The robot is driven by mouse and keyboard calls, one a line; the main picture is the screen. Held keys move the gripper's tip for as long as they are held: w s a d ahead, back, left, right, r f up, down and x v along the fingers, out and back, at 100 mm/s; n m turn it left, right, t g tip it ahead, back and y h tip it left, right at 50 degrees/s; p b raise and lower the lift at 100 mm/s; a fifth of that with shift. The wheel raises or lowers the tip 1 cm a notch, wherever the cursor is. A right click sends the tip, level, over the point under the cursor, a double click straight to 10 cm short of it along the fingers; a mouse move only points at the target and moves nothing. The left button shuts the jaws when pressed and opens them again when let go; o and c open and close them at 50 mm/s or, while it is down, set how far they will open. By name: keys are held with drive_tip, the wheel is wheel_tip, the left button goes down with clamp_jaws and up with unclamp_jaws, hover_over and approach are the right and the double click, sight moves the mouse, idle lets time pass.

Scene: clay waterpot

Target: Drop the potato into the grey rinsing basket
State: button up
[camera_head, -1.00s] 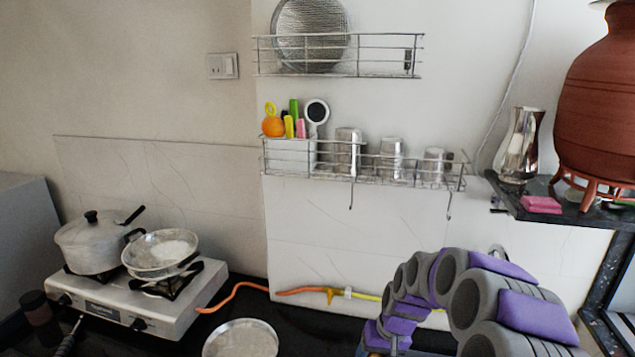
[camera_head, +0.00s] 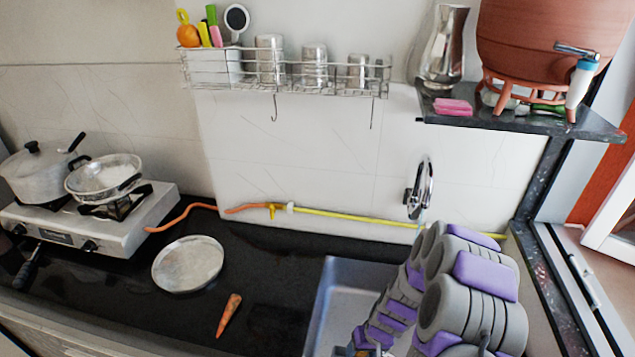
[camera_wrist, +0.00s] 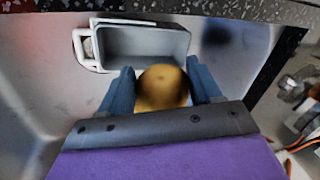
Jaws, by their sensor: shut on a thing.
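The potato (camera_wrist: 162,88) is yellow-brown and sits between the two blue fingers of my gripper (camera_wrist: 160,78) in the wrist view. My gripper is shut on it. The grey rinsing basket (camera_wrist: 140,40) is a rectangular tub with a handle at its left, just beyond the fingertips at the top of the wrist view. The potato overlaps the basket's near side in the picture; its height above the basket is unclear. In the head view, my purple and grey arm reaches down over the sink (camera_head: 330,285); the potato and basket cannot be made out there.
A round metal plate (camera_head: 188,264) and a carrot (camera_head: 229,315) lie on the black counter left of the sink. A stove (camera_head: 85,225) with a pot and pan stands at left. A tap (camera_head: 420,190) is on the wall. A shelf (camera_head: 520,122) bears a clay waterpot (camera_head: 545,45).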

drive_tip(key=shift+s+d+f, duration=0.15)
drive_tip(key=shift+s+f, duration=0.15)
drive_tip(key=shift+d+f, duration=0.25)
drive_tip(key=shift+f, duration=0.05)
wheel_tip(320, 180, down, 5)
drive_tip(key=b, duration=0.2)
drive_tip(key=shift+w+d+b, duration=0.1)
drive_tip(key=shift+d+b, duration=0.05)
drive_tip(key=shift+b, duration=0.25)
drive_tip(key=o, duration=1.7)
drive_tip(key=shift+d, duration=0.35)
drive_tip(key=shift+c, duration=0.2)
drive_tip(key=shift+a+r, duration=0.1)
drive_tip(key=shift+a, duration=0.15)
